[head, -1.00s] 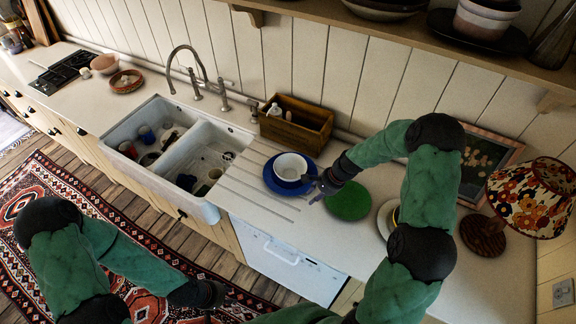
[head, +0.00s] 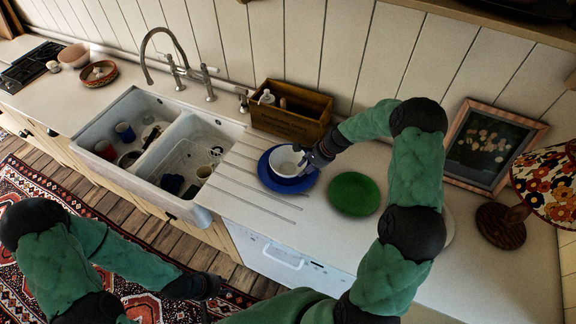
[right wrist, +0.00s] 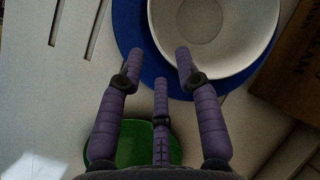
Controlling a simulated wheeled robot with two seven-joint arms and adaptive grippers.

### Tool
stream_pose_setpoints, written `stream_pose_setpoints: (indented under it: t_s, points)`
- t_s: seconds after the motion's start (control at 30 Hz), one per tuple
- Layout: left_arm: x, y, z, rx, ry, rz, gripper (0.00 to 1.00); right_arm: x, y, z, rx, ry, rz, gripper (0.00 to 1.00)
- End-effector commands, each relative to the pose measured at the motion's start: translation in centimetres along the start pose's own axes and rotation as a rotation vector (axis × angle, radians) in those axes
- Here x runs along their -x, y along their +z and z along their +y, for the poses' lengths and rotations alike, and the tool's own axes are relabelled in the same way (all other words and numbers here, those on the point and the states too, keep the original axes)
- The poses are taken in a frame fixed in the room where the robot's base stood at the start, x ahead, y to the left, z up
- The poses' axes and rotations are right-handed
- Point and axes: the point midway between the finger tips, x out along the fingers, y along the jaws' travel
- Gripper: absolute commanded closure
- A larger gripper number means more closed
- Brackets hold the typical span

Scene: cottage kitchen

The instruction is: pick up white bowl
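The white bowl (head: 284,160) sits on a blue plate (head: 268,178) on the counter, right of the sink. In the right wrist view the bowl (right wrist: 204,24) stands at the top, over the blue plate (right wrist: 128,30). My right gripper (head: 306,158) is at the bowl's right side. In the right wrist view its purple fingers (right wrist: 168,70) are spread apart, with tips at the bowl's near rim; whether they touch it I cannot tell. My left gripper (head: 208,288) hangs low at the left, in front of the counter, small and dark.
A green plate (head: 354,194) lies right of the blue plate. A wooden box (head: 290,118) stands behind, against the wall. The double sink (head: 165,150) holds cups and dishes. A framed picture (head: 492,146) and a flowered lamp (head: 548,184) stand at the right.

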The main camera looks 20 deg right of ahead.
Motion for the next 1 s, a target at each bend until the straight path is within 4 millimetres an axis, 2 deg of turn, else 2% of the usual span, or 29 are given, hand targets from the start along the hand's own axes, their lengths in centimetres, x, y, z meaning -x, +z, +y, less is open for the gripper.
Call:
stream_pose_setpoints:
  t_s: [0.27,0.53,0.87,1.0]
  points:
    - [0.1,0.0,0.1,0.0,0.0,0.001,0.68,-2.1,0.1,0.2,0.001,0.003,-0.002,0.66]
    - [0.4,0.0,0.1,0.0,0.0,0.001,0.68,-5.7,0.2,0.4,0.001,0.001,-0.001,0.66]
    - [0.4,0.0,0.1,0.0,0.0,0.001,0.68,-6.3,0.1,0.3,0.001,0.0,0.001,0.66]
    - [0.4,0.0,0.1,0.0,0.0,0.001,0.68,-6.3,0.1,0.4,0.001,0.0,0.001,1.0]
